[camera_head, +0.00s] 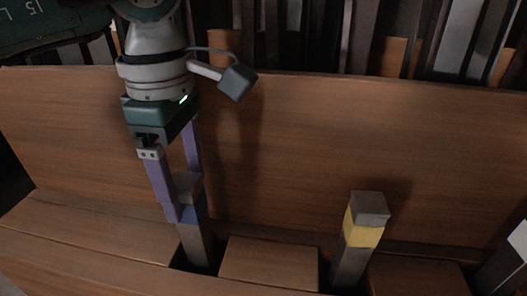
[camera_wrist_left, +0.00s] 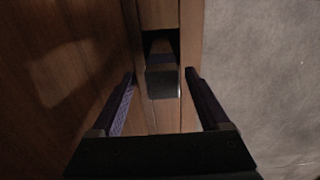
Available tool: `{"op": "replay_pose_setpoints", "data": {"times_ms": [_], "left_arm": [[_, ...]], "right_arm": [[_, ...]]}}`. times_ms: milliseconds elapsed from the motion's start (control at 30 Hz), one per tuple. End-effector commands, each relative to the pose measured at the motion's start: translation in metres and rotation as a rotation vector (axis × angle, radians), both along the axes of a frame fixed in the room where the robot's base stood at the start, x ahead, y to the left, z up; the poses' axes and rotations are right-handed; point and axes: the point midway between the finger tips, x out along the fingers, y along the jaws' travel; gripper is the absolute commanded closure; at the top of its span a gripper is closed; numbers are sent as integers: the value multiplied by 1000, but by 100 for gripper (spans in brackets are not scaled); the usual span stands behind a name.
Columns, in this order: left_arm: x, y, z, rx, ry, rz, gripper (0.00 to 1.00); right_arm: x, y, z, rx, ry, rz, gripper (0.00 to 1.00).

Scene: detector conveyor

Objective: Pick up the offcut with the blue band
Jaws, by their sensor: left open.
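The offcut with the blue band (camera_head: 195,240) is a grey square post standing in a slot of the wooden bench, with the blue band near its top. My left gripper (camera_head: 184,196) comes down from above, its purple fingers open on either side of the offcut's upper part. The near finger partly hides the band. In the left wrist view, the grey top of the offcut (camera_wrist_left: 162,84) shows between the open fingers of the left gripper (camera_wrist_left: 160,78), with gaps on both sides. My right gripper is not in view.
A similar offcut with a yellow band (camera_head: 362,234) stands in a slot to the right. A grey and white piece (camera_head: 515,250) is cut off at the right edge. A wooden block (camera_head: 268,262) lies between the slots. A tall wooden panel (camera_head: 330,140) rises behind.

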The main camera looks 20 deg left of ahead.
Motion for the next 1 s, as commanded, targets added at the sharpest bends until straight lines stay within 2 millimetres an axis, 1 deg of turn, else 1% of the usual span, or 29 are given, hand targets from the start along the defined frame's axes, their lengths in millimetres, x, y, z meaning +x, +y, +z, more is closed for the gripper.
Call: {"op": "replay_pose_setpoints", "data": {"times_ms": [33,100,200,433,467,1000], "left_arm": [[-2,-1,-16,0,2,-1,21],[-4,-2,-28,-2,3,-1,21],[-3,-1,-39,0,2,1,21],[-3,-1,-37,-1,1,0,21],[-3,-1,-37,-1,1,0,24],[-3,-1,-37,-1,1,0,84]], "right_arm": [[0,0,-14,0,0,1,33],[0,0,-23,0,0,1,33],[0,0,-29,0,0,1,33],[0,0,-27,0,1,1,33],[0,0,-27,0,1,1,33],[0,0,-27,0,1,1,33]]}}
